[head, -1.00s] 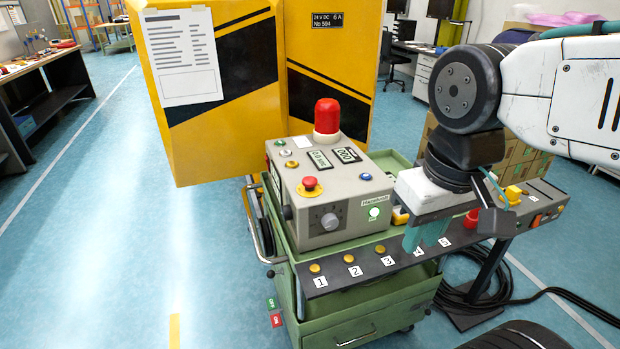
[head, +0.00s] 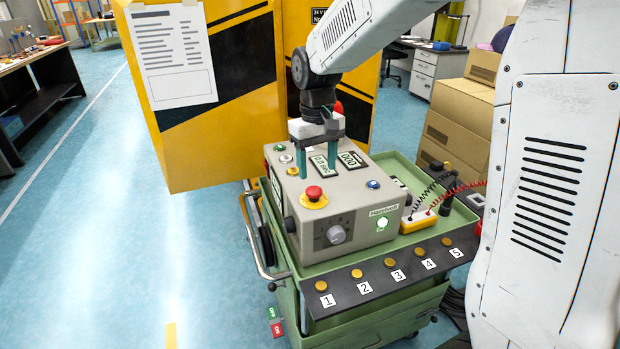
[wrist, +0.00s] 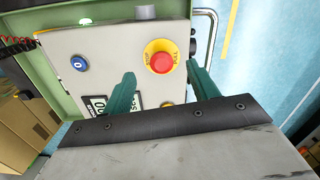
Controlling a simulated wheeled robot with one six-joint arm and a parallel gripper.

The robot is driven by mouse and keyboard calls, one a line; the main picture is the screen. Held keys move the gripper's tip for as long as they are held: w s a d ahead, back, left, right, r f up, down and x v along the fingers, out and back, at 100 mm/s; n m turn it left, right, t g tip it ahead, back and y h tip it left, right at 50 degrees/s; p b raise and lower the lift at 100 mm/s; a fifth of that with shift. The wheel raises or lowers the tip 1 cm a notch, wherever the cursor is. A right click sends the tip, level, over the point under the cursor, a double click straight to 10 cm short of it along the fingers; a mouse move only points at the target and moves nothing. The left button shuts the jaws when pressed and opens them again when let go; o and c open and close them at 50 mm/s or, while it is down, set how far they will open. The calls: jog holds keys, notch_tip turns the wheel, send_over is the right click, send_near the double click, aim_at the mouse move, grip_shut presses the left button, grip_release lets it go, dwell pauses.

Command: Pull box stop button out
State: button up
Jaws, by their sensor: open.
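The stop button (head: 314,193) is a red mushroom head on a yellow collar, on top of the grey box (head: 362,213) near its front left corner. In the wrist view the red button (wrist: 161,62) appears between my two green fingers, with STOP and PULL lettering on its collar. My gripper (head: 318,174) is open and empty, pointing down over the box top. In the head view it shows behind the button and apart from it. My gripper (wrist: 160,72) also shows in the wrist view. Whether the button is pressed in is not clear.
A blue button (head: 373,184), a dial knob (head: 336,234) and displays are on the box. The green cart (head: 375,328) carries it, with a black strip of numbered yellow buttons in front. A yellow cabinet (head: 175,140) stands behind. The red lamp is mostly hidden by my arm.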

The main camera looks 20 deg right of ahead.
aim_at(314, 189)
jog(key=shift+w+r+t, duration=0.3)
jog(key=shift+w+r, duration=0.15)
jog(key=shift+w, duration=0.4)
jog(key=shift+d+f, duration=0.1)
jog(key=shift+f, duration=0.25)
jog(key=f, duration=0.7)
jog(key=shift+a, duration=0.2)
jog(key=shift+r, duration=0.1)
grip_shut()
jog(key=shift+r, duration=0.75)
grip_release()
notch_tip(314, 189, up, 8)
